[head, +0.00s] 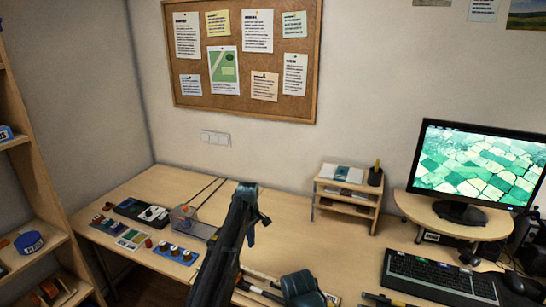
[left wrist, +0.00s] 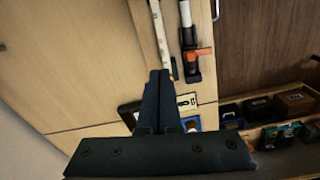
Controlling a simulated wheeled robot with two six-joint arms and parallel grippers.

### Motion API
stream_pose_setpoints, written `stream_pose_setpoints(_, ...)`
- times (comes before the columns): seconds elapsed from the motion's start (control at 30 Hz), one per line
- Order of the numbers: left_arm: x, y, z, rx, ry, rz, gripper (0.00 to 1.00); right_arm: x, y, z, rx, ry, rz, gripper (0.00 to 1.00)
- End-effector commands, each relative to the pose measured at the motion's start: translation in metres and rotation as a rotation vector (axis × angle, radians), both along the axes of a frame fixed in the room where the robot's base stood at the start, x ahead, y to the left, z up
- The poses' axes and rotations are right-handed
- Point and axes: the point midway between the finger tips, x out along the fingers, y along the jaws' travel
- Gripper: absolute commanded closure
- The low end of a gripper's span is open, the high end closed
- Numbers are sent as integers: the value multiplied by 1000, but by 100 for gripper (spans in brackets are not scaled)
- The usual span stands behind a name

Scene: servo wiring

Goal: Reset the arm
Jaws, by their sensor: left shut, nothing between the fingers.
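My left arm rises from the bottom middle of the head view over the desk, and my left gripper (head: 254,222) shows small and dark at its upper end. In the left wrist view the two dark fingers of my left gripper (left wrist: 159,73) lie together, shut with nothing between them. They hang above the pale wooden desk (left wrist: 75,75), apart from the things on it. My right gripper is not in view.
A white rod (left wrist: 160,28) and an orange-and-black tool (left wrist: 190,55) lie on the desk. Knob blocks (head: 175,252) stand front left, a small wooden shelf (head: 345,201) at the back, a monitor (head: 480,165) and keyboard (head: 440,280) at right. A bookshelf (head: 45,190) stands far left.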

Motion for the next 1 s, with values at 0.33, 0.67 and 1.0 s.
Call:
stream_pose_setpoints(0.33, -251, -53, 1, 68, 57, -815, 100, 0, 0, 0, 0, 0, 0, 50)
stream_pose_setpoints(0.67, -372, -53, 2, 96, 107, -1308, 100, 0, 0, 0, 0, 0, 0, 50)
stream_pose_setpoints(1.0, -378, -54, 2, 97, 113, -1355, 100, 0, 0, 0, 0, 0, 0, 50)
